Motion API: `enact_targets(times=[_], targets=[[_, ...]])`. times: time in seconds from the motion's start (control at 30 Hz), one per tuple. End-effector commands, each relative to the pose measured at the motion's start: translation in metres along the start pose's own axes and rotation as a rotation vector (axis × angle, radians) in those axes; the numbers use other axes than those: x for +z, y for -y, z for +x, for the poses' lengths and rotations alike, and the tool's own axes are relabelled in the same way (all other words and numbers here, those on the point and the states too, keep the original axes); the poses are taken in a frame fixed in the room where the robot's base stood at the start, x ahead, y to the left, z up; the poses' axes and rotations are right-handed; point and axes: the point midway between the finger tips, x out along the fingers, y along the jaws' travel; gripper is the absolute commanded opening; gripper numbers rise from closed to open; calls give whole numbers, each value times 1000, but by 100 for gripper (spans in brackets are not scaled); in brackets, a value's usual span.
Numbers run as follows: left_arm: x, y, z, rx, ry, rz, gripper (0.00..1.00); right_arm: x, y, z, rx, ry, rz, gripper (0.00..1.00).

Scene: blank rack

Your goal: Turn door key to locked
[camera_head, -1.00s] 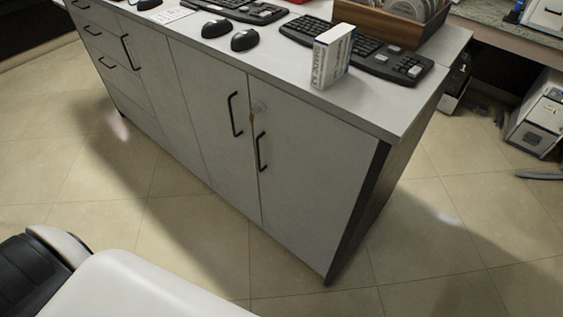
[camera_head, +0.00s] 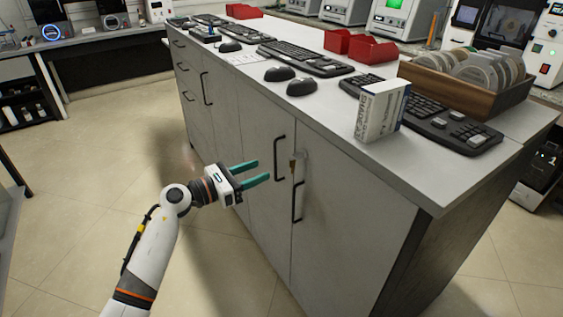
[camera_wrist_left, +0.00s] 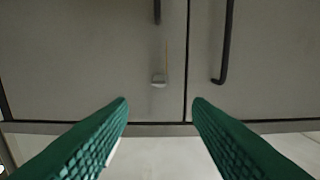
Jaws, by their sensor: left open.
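The door key (camera_head: 293,164) sits in a lock high on the grey cabinet door (camera_head: 340,220), close to the seam between two doors. In the left wrist view the key (camera_wrist_left: 158,80) is a small pale piece with a thin yellowish strip beside it. Whether it is locked cannot be told. My left gripper (camera_head: 262,172) has green fingers, is open and empty, and is left of the key in the head view, apart from it. In the left wrist view the key shows between and beyond the fingertips (camera_wrist_left: 160,103). My right gripper is not in view.
Black bar handles (camera_head: 279,158) and (camera_head: 297,203) stand out from the doors near the key. The countertop edge (camera_head: 330,137) overhangs above. A white box (camera_head: 380,112), keyboards and mice lie on top. The floor (camera_head: 70,220) left of the cabinet is clear.

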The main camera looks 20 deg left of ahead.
Motion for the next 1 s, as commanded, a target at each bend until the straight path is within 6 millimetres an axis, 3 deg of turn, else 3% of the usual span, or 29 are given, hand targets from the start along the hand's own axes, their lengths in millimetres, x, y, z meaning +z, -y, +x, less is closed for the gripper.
enact_targets(times=[0.27, 0.6, 1.0], targets=[[-2, 0, 48, 0, -6, -9, 45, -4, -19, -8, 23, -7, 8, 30], [0, 0, 105, -1, -3, -10, 45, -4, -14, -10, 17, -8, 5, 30], [1, 0, 116, 0, -1, -9, 45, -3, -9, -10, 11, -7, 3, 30]])
